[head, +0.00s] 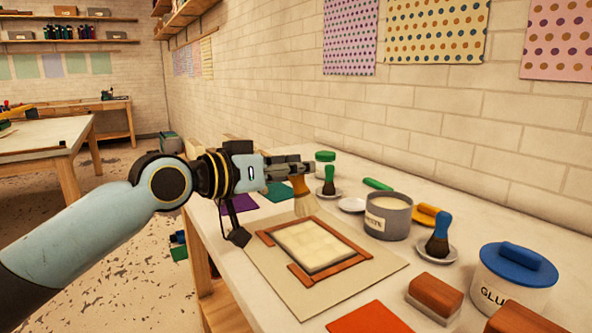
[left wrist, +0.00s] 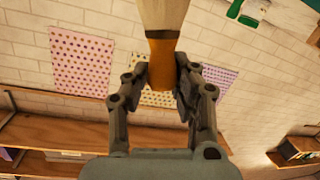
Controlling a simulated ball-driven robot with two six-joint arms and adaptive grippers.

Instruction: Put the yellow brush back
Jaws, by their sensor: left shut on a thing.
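My left gripper (head: 309,167) is shut on the yellow brush (head: 303,197). It grips the orange-yellow handle, and the pale bristles hang down above the worktable, near the far corner of the framed pale panel (head: 312,242). In the left wrist view the handle (left wrist: 160,62) sits between both fingers, with the bristles at the top edge. An empty white saucer (head: 352,204) lies to the right of the brush. A green brush (head: 329,181) and a blue brush (head: 438,240) stand on saucers of their own. My right gripper is not in view.
A grey open paste pot (head: 388,216) stands right of the empty saucer, with a yellow-handled item (head: 430,211) beside it. A glue pot with a blue lid (head: 515,270) and wood-topped blocks (head: 436,292) are at front right. The brick wall bounds the table behind.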

